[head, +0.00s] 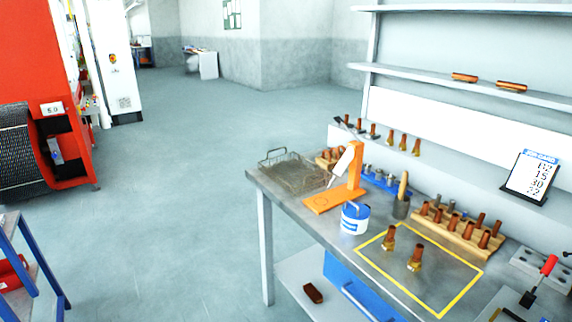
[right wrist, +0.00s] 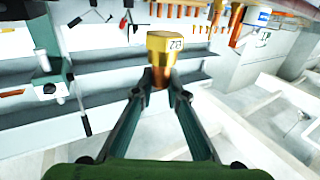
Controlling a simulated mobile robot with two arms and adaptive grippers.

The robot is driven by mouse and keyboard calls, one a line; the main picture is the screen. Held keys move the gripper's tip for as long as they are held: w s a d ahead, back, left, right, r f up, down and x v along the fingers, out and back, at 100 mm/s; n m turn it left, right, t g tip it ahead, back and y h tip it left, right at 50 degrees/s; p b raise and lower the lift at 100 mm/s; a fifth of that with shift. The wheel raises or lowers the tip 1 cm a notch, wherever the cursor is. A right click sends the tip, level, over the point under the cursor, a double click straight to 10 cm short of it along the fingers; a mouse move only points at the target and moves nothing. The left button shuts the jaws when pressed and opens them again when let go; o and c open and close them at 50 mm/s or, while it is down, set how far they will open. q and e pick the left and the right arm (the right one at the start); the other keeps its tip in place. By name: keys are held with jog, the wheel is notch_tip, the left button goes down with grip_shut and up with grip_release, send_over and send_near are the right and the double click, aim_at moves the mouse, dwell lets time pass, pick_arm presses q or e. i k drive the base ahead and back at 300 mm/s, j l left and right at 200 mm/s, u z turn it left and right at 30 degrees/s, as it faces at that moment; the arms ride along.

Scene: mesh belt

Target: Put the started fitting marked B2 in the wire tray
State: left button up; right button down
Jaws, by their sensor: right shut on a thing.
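My right gripper (right wrist: 160,93), in the right wrist view, is shut on a fitting with a brass hex nut (right wrist: 164,43) and a short copper tube. The fingertips pinch the copper end, and the nut points away from the gripper. A label on the nut shows small characters that look upside down; it may read B2, but I cannot be sure. The wire tray (head: 299,181) is in the head view, at the left end of the bench, and looks empty. Neither gripper shows in the head view, so my right gripper's distance from the tray is unclear.
Two fittings (head: 415,259) stand upright in a yellow outline on the bench. A wooden rack (head: 457,236) holds several copper pieces. An orange stand (head: 346,184) and a blue-and-white tin (head: 354,218) stand near the tray. A sign (head: 531,178) stands at the back right.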

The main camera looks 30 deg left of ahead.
aim_at(294, 167)
jog(key=i+j, duration=0.15)
jog(key=j, duration=0.3)
jog(key=i+j+z, duration=0.1)
jog(key=j, duration=0.4)
jog(key=i+j, duration=0.2)
jog(key=j, duration=0.25)
jog(key=i+j+z, duration=0.1)
jog(key=j, duration=0.4)
jog(key=i+j, duration=0.15)
jog(key=j, duration=0.35)
jog(key=i+j+z, duration=0.1)
jog(key=j, duration=0.4)
jog(key=i+j, duration=0.1)
jog(key=j, duration=0.4)
jog(key=z, duration=0.05)
